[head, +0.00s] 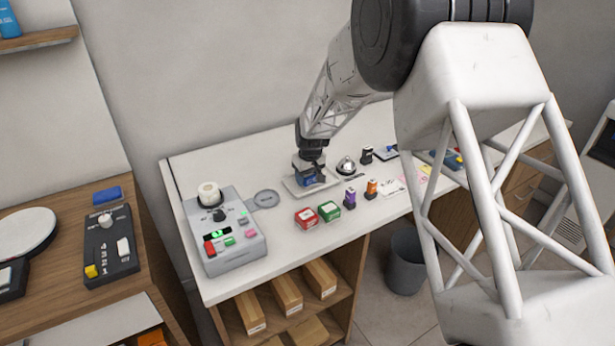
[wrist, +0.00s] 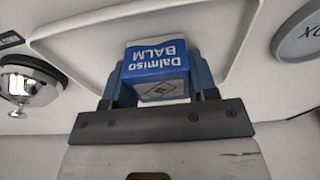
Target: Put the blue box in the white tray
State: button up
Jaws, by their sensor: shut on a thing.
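In the head view my gripper (head: 309,177) points down over the white tray (head: 292,188) on the white counter, and a bit of the blue box (head: 307,181) shows there. The white tray's rim (wrist: 75,50) surrounds the box in the wrist view. I cannot tell whether the box touches the tray floor.
A silver bell (head: 346,166) stands right of the tray. A red box (head: 306,218) and a green box (head: 329,211) stand in front, with purple (head: 350,198) and orange (head: 371,189) bottles beside them.

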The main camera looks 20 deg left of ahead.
aim_at(310, 176)
jog(key=shift+f, duration=0.15)
jog(key=o, duration=1)
notch_tip(310, 176, up, 12)
jog(key=s+d, duration=0.1)
jog(key=shift+s, duration=0.15)
jog(key=shift+d, duration=0.1)
dwell(0.6)
